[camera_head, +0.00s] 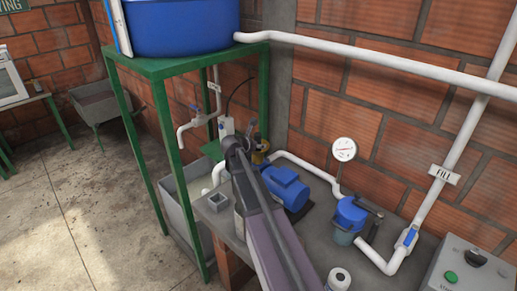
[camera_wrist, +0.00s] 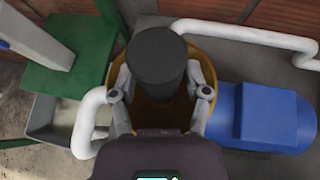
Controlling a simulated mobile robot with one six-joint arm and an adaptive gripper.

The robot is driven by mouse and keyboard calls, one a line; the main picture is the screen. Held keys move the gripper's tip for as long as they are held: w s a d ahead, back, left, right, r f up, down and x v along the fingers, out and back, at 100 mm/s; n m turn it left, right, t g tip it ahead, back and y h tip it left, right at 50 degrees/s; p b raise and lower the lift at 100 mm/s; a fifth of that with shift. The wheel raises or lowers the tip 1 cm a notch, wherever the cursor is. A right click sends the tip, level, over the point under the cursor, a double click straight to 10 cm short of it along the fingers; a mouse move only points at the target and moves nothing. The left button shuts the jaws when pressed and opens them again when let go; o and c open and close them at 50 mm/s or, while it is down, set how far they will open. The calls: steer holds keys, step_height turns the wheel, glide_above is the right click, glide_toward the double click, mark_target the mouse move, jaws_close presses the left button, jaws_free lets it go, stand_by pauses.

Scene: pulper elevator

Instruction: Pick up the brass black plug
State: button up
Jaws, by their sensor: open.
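The black plug (camera_wrist: 157,55) shows in the wrist view as a dark cylinder with a flat round top. It stands over a brass-coloured round housing (camera_wrist: 178,113). My gripper (camera_wrist: 160,82) is open, with one finger on each side of the plug's lower part. I cannot tell whether either finger touches it. In the head view my gripper (camera_head: 250,138) is at the brass housing (camera_head: 259,157), beside the blue motor. My arm and gripper hide most of the housing there, and I cannot make out the plug clearly.
The blue motor (camera_head: 287,188) is close to the right of my gripper. White pipes (camera_head: 303,164) run along the brick wall. A green stand (camera_head: 160,66) holds a blue tank (camera_head: 180,25). A blue-capped filter (camera_head: 350,215) and a control box (camera_head: 468,268) are farther right on the grey bench.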

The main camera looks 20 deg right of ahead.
stand_by(0.3)
jaws_close()
steer(key=shift+r, duration=0.2)
step_height(320, 180, up, 10)
steer(key=p, duration=1)
steer(key=shift+f, duration=0.2)
stand_by(0.5)
